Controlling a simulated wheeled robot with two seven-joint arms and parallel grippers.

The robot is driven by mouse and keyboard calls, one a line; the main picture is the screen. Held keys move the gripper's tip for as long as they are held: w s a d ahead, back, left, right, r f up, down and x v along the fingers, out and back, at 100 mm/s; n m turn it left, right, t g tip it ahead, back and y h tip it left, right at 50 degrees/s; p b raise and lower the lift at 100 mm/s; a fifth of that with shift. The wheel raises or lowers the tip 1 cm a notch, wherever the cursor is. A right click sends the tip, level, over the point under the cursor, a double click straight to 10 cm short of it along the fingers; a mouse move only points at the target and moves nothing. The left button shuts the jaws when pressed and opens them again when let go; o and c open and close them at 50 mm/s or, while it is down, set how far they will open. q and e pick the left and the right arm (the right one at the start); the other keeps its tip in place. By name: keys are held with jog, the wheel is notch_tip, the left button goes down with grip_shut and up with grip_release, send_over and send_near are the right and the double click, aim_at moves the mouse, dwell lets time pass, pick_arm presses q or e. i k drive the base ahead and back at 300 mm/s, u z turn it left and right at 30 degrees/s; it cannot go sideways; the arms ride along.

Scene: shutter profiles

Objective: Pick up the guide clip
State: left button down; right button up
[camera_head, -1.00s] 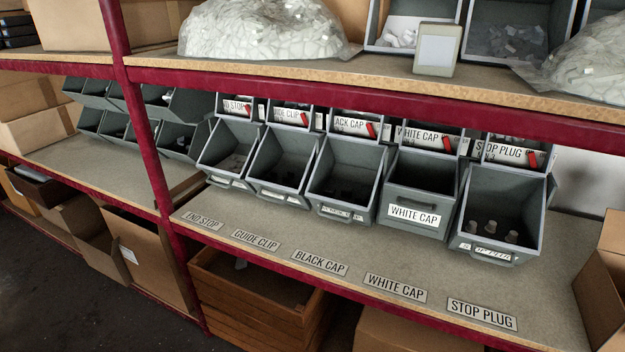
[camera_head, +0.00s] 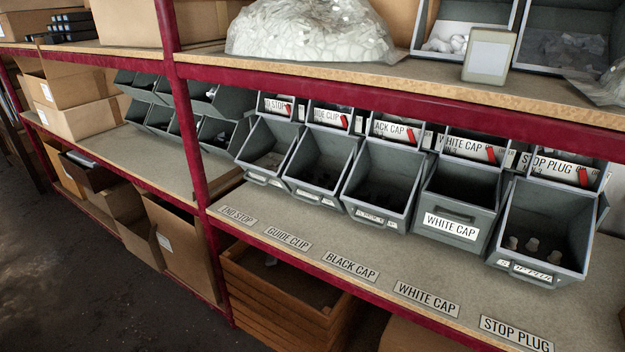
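The guide clip bin (camera_head: 317,168) is a grey open-front bin on the middle shelf, second from the left in the row of labelled bins. Its inside is dark, and I cannot make out single guide clips in it. A flat "GUIDE CLIP" label (camera_head: 288,238) lies on the shelf board in front of it. Neither of my grippers is in view.
Beside it stand the end stop bin (camera_head: 266,150), black cap bin (camera_head: 382,180), white cap bin (camera_head: 459,200) and stop plug bin (camera_head: 545,225). A dark red upright (camera_head: 190,130) stands left of the row. The board (camera_head: 370,242) before the bins is clear except for labels.

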aim_at(310, 177)
jog(key=u, duration=1.1)
jog(key=i, duration=1.25)
jog(key=z, duration=2.2)
